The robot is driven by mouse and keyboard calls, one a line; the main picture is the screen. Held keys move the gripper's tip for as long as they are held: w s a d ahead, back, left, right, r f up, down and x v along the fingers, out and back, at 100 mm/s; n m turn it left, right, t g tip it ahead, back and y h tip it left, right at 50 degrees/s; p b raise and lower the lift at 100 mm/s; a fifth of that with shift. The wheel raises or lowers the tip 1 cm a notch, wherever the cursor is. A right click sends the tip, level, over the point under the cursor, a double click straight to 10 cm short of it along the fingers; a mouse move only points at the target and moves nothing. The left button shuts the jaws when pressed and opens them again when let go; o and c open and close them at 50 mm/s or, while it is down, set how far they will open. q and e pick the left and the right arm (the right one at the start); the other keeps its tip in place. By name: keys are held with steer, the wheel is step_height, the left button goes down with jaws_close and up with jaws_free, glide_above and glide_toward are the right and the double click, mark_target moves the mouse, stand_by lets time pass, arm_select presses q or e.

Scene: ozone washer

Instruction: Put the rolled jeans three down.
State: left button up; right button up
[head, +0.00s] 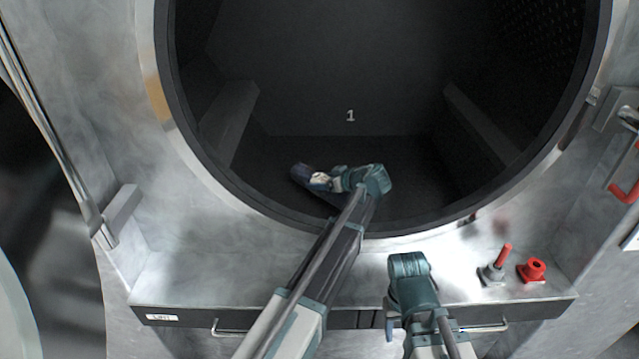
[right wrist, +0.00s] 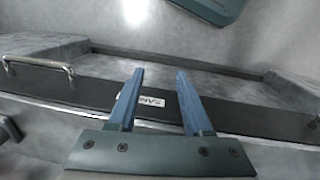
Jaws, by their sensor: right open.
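The rolled jeans (head: 301,173) are a small dark blue roll low inside the dark drum, left of centre in the head view. My left arm reaches through the round opening. My left gripper (head: 318,181) points left at the roll, its fingertips against or overlapping it; part of the roll is hidden behind it. I cannot tell whether its jaws are shut on the roll or apart. My right gripper (right wrist: 160,73) is open and empty in the right wrist view, its two blue fingers apart above the front ledge.
The drum's round rim (head: 215,182) surrounds the left arm. Ribs (head: 229,120) stand at the drum's sides, and a "1" marks its back. A red-handled valve (head: 495,268) and a red knob (head: 534,269) stand on the ledge at right. Metal handles (head: 232,331) line the front.

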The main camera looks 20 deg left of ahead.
arm_select(q)
steer(key=o, duration=0.3)
steer(key=p+v, duration=0.5)
steer(key=v, duration=0.5)
steer(key=shift+d+r, duration=0.15)
steer(key=shift+r, duration=0.05)
steer(key=shift+p+v, duration=0.4)
steer(key=shift+v, duration=0.4)
steer(key=shift+f, duration=0.15)
